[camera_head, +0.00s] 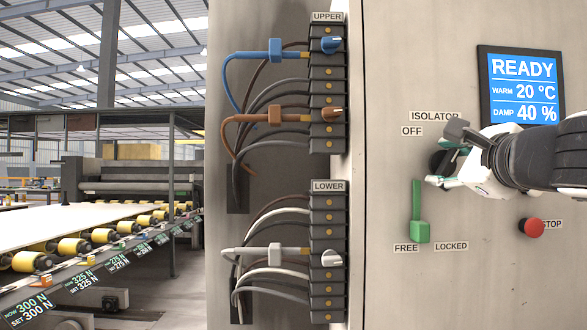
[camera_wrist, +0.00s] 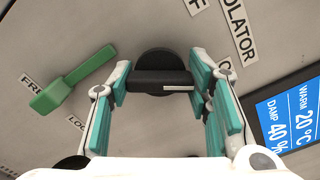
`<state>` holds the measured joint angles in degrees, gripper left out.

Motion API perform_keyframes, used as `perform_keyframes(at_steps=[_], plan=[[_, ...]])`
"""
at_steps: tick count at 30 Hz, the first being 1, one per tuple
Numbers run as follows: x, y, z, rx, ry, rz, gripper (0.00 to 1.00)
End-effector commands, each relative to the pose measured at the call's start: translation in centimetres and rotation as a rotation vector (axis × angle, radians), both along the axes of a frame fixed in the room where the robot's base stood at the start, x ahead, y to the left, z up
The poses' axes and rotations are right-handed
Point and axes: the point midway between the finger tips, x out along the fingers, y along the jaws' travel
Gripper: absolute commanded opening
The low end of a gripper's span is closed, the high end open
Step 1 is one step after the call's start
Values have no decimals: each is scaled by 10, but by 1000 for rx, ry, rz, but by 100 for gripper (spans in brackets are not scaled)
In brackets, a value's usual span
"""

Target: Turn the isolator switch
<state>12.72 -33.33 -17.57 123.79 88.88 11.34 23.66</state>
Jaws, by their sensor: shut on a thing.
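The isolator switch (camera_head: 439,161) is a black round knob on the panel, below the ISOLATOR and OFF labels, partly hidden by my gripper in the head view. In the wrist view its black bar handle (camera_wrist: 150,78) lies across the picture, with a white line near its right end. My gripper (camera_wrist: 162,84) is shut on this handle, with a green-and-white finger at each end. The white line points toward a label mostly hidden behind the right finger. In the head view my gripper (camera_head: 448,156) reaches in from the right.
A green lever (camera_head: 417,212) hangs just below the switch, its block by the FREE label; it is near the left finger in the wrist view (camera_wrist: 75,80). A red stop button (camera_head: 532,228) and a READY display (camera_head: 520,83) are at right. Cabled terminal strips (camera_head: 328,90) stand left.

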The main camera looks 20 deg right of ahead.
Motion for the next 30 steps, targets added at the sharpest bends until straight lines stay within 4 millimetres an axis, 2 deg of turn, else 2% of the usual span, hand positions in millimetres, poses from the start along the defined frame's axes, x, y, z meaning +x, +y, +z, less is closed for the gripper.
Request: perform_keyframes(at_steps=[30], plan=[[1,0,-4,-899,259,0,17]])
